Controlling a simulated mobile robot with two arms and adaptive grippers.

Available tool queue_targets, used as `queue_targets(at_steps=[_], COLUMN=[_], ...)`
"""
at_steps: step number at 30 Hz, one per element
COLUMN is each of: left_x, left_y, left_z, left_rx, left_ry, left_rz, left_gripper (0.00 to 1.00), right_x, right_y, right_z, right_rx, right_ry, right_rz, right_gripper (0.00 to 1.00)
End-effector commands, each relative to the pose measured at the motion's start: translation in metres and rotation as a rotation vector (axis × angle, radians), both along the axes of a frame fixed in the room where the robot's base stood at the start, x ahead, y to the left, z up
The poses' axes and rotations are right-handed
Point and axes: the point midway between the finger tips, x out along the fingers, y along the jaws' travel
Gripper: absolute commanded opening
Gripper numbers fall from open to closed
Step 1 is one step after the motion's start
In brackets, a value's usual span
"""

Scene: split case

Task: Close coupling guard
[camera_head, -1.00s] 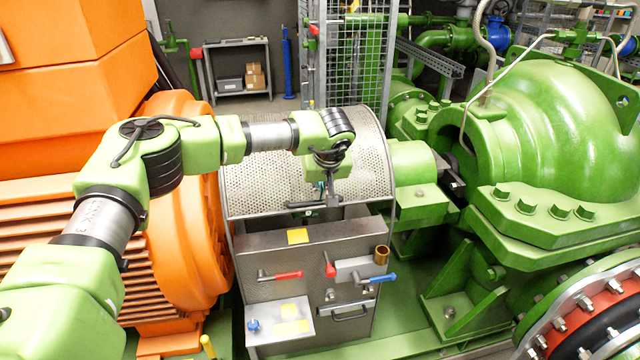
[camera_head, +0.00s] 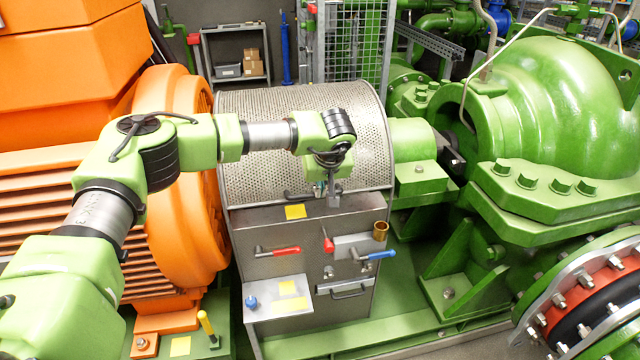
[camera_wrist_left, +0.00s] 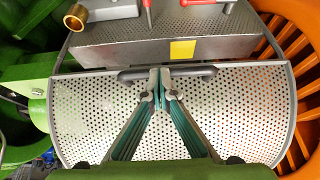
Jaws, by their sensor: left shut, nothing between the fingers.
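The coupling guard (camera_head: 255,130) is a perforated grey metal half-cylinder between the orange motor and the green pump. It lies curved over the top of a grey metal box, its front edge low and close to the box top. I cannot tell whether that edge rests fully. A dark bar handle (camera_head: 297,194) runs along this edge; it also shows in the wrist view (camera_wrist_left: 135,74). My left gripper (camera_head: 333,200) is shut and empty. In the wrist view its fingertips (camera_wrist_left: 161,82) overlap the middle of the handle; contact is unclear. My right gripper is out of view.
The grey box (camera_head: 300,240) carries a red-handled lever (camera_head: 285,251), a blue-handled lever (camera_head: 380,255), a brass cylinder (camera_head: 380,231) and yellow labels. The orange motor (camera_head: 185,215) stands left, the green pump (camera_head: 550,120) right. A mesh fence (camera_head: 355,40) stands behind.

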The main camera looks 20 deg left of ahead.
Motion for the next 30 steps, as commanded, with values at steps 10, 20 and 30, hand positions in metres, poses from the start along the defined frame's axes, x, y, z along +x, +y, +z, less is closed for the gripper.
queue_targets(at_steps=[10, 20, 30], left_x=[-0.013, -0.015, -0.014], left_y=[-0.009, -0.011, -0.016], left_z=[-0.078, -0.1, -0.085], left_rx=[-0.001, 0.0, -0.001], left_ry=[0.006, 0.003, 0.002], left_rz=[-0.001, 0.001, 0.0], left_gripper=[0.0, 0.0, 0.0], right_x=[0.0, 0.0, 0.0], right_y=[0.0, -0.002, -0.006], right_z=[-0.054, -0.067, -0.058], right_rx=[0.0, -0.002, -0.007], right_ry=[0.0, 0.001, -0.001], right_rz=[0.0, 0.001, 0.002], right_gripper=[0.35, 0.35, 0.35])
